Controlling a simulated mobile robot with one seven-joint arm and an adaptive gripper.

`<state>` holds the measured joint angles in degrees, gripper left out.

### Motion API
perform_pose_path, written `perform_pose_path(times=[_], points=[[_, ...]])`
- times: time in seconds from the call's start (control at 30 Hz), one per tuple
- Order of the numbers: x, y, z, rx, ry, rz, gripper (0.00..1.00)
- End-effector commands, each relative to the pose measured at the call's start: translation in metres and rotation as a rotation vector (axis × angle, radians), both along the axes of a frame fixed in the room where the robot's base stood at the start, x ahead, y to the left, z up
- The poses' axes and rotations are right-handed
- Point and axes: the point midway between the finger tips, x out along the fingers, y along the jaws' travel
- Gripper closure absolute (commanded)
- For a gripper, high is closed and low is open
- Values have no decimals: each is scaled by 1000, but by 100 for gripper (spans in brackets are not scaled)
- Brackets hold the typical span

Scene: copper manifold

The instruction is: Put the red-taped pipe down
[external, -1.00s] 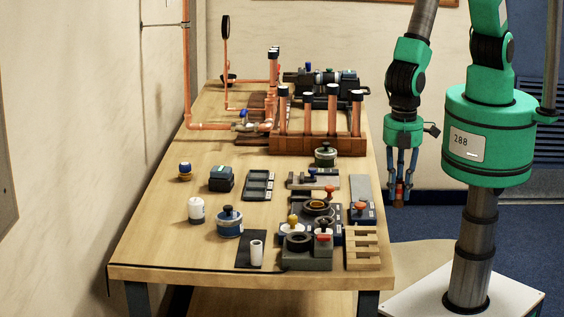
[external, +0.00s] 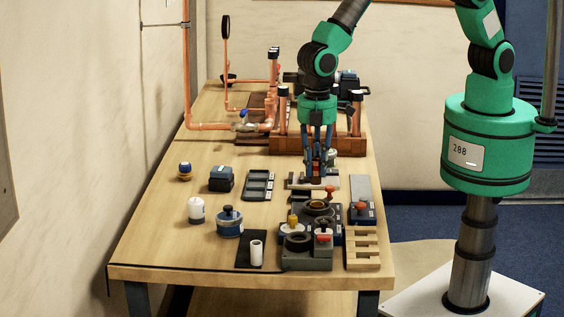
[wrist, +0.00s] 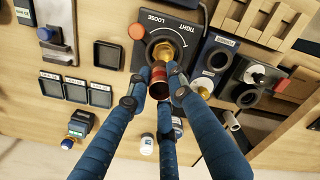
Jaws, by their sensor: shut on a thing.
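My gripper (external: 316,176) has blue fingers, which show large in the wrist view (wrist: 157,90). They are shut on a short red-taped pipe (wrist: 160,88) with a copper-coloured end. In the external view, the pipe (external: 315,168) is a small dark red piece between the fingertips, partly hidden by them. It is over the right half of the bench (external: 160,230). In the wrist view, it overlaps the lower edge of a dark panel marked TIGHT and LOOSE (wrist: 140,25), just below a brass fitting (wrist: 165,50). I cannot tell whether the pipe touches anything.
A dark three-section tray (external: 259,185) lies to the left of my gripper. A pale wooden rack (external: 362,250) stands at the front right. A wooden block with upright copper pipes (external: 333,115) is behind. The bench's left front is mostly clear.

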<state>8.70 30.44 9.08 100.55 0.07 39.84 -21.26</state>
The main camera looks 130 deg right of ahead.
Motion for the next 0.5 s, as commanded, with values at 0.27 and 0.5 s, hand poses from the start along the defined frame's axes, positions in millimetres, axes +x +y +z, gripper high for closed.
perform_pose_path(times=[0.27, 0.5], points=[[5, -78, -1, 0, -1, 3, 100], [4, -104, -17, 2, 2, 10, 100]])
